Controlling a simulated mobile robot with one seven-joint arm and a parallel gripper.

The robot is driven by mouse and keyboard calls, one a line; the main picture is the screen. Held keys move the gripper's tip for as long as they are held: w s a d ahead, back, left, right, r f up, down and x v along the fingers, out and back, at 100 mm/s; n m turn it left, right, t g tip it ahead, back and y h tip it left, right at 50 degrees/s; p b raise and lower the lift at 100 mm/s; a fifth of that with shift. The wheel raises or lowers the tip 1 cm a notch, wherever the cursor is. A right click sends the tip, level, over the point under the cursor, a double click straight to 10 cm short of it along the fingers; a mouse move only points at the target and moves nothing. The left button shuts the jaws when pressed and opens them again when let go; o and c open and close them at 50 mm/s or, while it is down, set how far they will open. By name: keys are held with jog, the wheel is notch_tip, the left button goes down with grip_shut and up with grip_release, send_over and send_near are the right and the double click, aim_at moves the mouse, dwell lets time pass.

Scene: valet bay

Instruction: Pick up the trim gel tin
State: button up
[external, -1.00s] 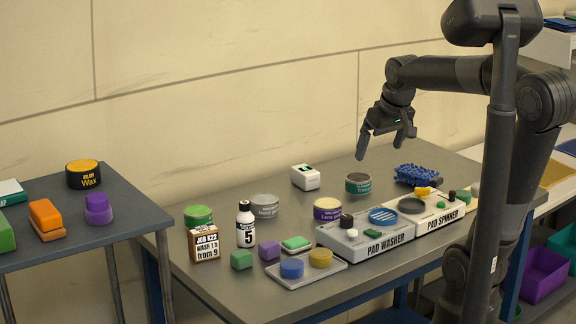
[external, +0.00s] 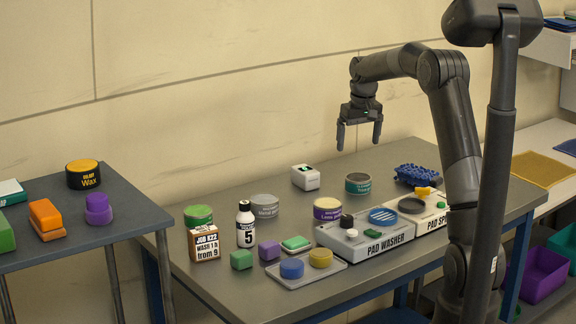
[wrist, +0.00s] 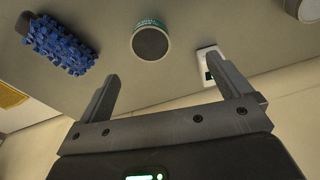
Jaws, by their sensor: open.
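The trim gel tin (external: 358,184) is a short round tin with a dark lid and a teal label. It stands upright toward the back of the grey table, with a white boxy device to its left. In the wrist view the tin (wrist: 150,43) shows from above, beyond the fingertips and between their lines. My gripper (external: 359,143) is open and empty, pointing down. It hangs well above the table, over the tin in the external picture, and touches nothing.
The white device (external: 306,177) and a blue bristly brush (external: 417,174) flank the tin. A purple-labelled tin (external: 327,209), a grey tin (external: 264,205) and the pad washer (external: 366,241) are nearer the front or left. The wall is close behind the table.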

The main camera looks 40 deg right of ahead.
aim_at(358, 177)
jog(key=w+d+f, duration=0.1)
jog(key=f, duration=0.3)
jog(key=d+f, duration=0.1)
jog(key=f, duration=0.4)
jog(key=w+d+f, duration=0.1)
jog(key=f, duration=0.3)
jog(key=shift+w+f, duration=0.3)
jog(key=shift+w, duration=0.05)
jog(key=shift+c, duration=0.3)
jog(key=c, duration=1.1)
jog(key=shift+c, duration=0.2)
jog(key=shift+r, duration=0.15)
